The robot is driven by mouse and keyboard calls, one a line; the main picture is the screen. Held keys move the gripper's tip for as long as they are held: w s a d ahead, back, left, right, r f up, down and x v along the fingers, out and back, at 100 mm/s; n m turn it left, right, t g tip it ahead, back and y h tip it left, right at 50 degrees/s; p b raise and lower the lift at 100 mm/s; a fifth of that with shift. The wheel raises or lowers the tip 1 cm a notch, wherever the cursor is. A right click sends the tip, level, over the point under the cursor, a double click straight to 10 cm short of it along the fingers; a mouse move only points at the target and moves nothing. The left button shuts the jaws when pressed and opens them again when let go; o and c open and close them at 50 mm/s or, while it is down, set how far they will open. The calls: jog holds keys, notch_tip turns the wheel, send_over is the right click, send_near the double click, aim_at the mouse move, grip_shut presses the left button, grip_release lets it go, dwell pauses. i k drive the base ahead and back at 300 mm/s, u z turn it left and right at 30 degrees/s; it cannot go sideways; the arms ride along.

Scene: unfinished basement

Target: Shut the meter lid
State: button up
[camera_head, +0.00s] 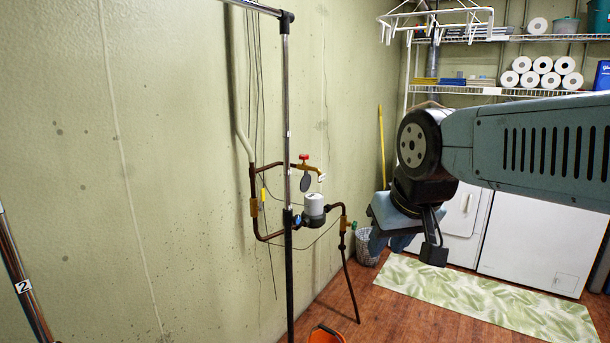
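The meter (314,207) is a small white and grey cylinder on the copper pipework by the left wall. A dark grey round disc (305,184) stands upright just above its left side; it looks like the meter lid, swung open. Its hinge is too small to make out. My gripper (434,252) hangs at the end of my arm, to the right of the meter and clearly apart from it. Its dark fingers point down and are seen from the side, so the gap between them does not show. I see nothing held in it.
A vertical metal pole (287,120) stands in front of the pipes, just left of the meter. A red-handled valve (304,157) sits above the disc. An orange bucket (326,335) is on the floor below. White appliances (545,235) and a leafy mat (480,296) lie right.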

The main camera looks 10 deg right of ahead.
aim_at(305, 183)
jog(key=u, duration=1.85)
jog(key=k, duration=1.25)
jog(key=z, duration=1.55)
jog(key=i, duration=1.5)
jog(key=u, duration=0.05)
